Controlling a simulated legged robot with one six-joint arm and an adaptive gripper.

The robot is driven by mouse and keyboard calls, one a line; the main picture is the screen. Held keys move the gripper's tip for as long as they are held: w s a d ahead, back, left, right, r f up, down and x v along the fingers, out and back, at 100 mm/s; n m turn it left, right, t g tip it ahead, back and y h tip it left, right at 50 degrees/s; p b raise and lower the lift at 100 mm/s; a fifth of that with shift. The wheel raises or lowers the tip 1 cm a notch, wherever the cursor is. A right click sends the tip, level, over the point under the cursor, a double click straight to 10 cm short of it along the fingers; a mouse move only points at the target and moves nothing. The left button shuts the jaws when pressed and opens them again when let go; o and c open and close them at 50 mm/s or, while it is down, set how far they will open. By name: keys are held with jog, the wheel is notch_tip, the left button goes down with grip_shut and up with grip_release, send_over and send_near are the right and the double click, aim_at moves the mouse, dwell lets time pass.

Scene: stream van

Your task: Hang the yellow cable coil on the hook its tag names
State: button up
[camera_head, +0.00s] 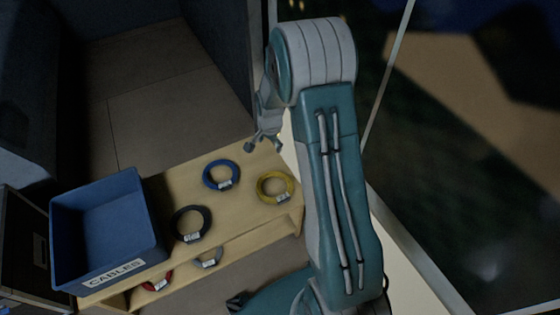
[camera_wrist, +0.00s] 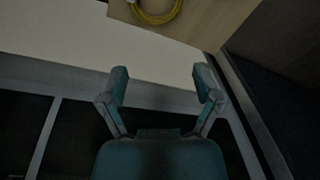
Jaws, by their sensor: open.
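The yellow cable coil (camera_head: 275,187) lies flat at the right end of a light wooden bench (camera_head: 150,190) in the head view. It has a white tag (camera_head: 282,198) whose writing is too small to read. Part of the coil shows at the top edge of the wrist view (camera_wrist: 157,14). My gripper (camera_head: 263,142) is above the far right edge of the bench, apart from the coil. In the wrist view my gripper (camera_wrist: 162,82) is open with nothing between its fingers. I see no hook in either view.
A blue coil (camera_head: 221,175) and a black coil (camera_head: 190,223) lie on the bench left of the yellow one. A grey coil (camera_head: 208,258) and a red coil (camera_head: 157,281) sit lower. A blue bin (camera_head: 108,226) marked CABLES stands at the left end.

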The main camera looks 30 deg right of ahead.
jog(key=s+a+r+n+t, duration=0.1)
jog(key=s+a+r+n, duration=0.15)
jog(key=r, duration=0.45)
jog(key=s+a+r+n, duration=0.2)
jog(key=s+r, duration=0.2)
jog(key=r, duration=0.3)
jog(key=s+a+r+n+t, duration=0.1)
jog(key=s+a+r+n, duration=0.1)
jog(key=s+r, duration=0.35)
jog(key=s+a+r+n+t, duration=0.2)
jog(key=s+r+n, duration=0.3)
jog(key=s, duration=1)
notch_tip(320, 180, up, 4)
jog(key=shift+a+f+n, duration=0.1)
jog(key=shift+a+n, duration=0.25)
jog(key=shift+a, duration=0.35)
